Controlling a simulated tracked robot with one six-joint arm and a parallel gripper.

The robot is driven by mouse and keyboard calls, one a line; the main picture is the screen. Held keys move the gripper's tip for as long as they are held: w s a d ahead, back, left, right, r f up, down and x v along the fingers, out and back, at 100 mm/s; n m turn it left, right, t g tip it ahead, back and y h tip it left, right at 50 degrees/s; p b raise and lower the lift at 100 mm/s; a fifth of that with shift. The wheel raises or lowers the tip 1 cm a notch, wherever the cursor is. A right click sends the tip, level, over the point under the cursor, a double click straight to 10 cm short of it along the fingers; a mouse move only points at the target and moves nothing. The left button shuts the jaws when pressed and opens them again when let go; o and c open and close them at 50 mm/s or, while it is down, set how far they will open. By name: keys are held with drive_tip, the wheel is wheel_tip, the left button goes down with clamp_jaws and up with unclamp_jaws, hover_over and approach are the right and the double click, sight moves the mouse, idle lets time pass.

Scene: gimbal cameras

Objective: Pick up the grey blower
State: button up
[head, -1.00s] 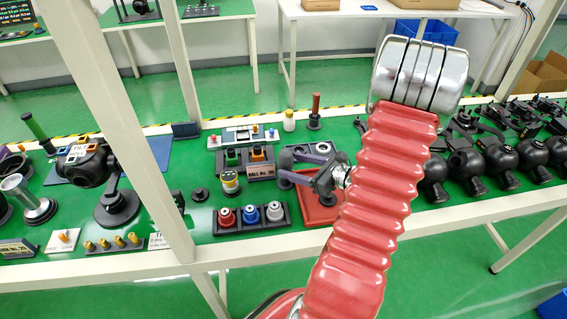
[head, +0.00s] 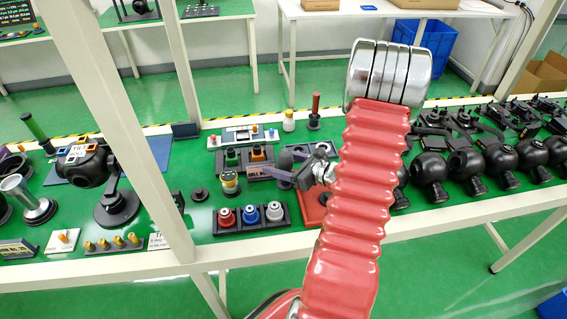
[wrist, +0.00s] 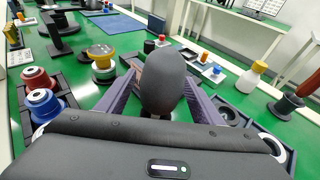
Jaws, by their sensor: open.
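The grey blower (head: 275,211) stands upright at the right end of a dark rack (head: 240,231), beside a blue one (head: 250,213) and a red one (head: 225,217). My gripper (head: 275,161) is above and behind the rack, up and to the right of the grey blower and apart from it. Its purple fingers are spread. In the wrist view a dark rounded shape (wrist: 163,84) shows between the fingers; I cannot tell what it is. The wrist view shows the red and blue blowers at the left; the grey one is mostly hidden by my gripper's body.
A yellow-topped cylinder (head: 230,182) stands behind the rack. A red tray (head: 314,212) lies to its right under my arm. Black gimbal cameras (head: 430,171) line the right of the table. A white post (head: 160,180) rises left of the rack.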

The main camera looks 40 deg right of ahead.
drive_tip(key=shift+x, duration=0.9)
drive_tip(key=c, duration=1.2)
